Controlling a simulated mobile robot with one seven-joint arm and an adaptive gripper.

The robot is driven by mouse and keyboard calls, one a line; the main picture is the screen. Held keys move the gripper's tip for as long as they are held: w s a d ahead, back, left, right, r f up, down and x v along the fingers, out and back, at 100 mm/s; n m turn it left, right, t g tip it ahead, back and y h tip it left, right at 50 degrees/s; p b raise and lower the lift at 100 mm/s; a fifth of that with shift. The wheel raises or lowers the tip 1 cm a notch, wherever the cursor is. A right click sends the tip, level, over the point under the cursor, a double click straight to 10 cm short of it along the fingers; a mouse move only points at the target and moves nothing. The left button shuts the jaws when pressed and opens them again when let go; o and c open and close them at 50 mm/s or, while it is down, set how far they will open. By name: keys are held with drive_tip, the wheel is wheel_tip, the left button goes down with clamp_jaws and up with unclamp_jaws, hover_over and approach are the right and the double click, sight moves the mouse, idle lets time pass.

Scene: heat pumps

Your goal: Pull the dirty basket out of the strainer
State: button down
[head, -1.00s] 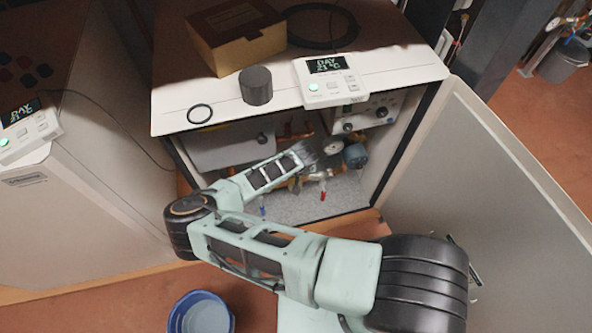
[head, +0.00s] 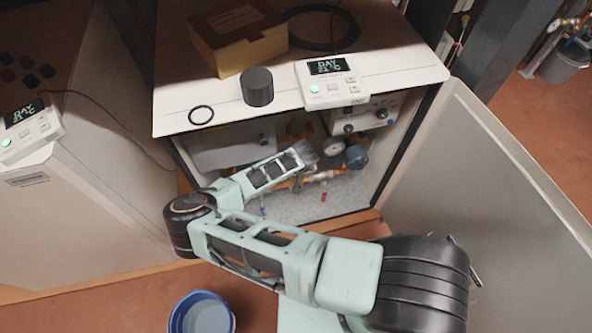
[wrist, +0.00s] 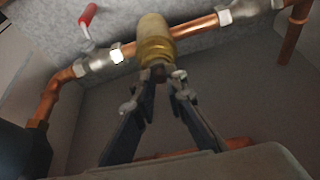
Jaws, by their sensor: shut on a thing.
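In the wrist view the brass strainer body (wrist: 153,40) sits on a copper pipe run, its open or lower end facing my gripper (wrist: 162,78). My gripper's two fingers reach up to that end and are shut on a small dark piece, which I take for the dirty basket (wrist: 159,71). Most of the basket is hidden by the brass body and fingertips, so how far it is out cannot be told. In the head view my arm reaches into the open cabinet and hides the strainer and fingertips.
A red-handled valve (wrist: 88,15) and copper pipes (wrist: 202,27) lie close around the strainer. On the cabinet top are a black cylinder (head: 257,86), a black ring (head: 201,115), a thermostat (head: 332,83) and a cardboard box (head: 238,38). A blue bucket (head: 183,322) stands on the floor.

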wheel_tip(320, 180, up, 8)
drive_tip(key=p, duration=0.4)
idle(0.9)
drive_tip(key=shift+f, duration=0.15)
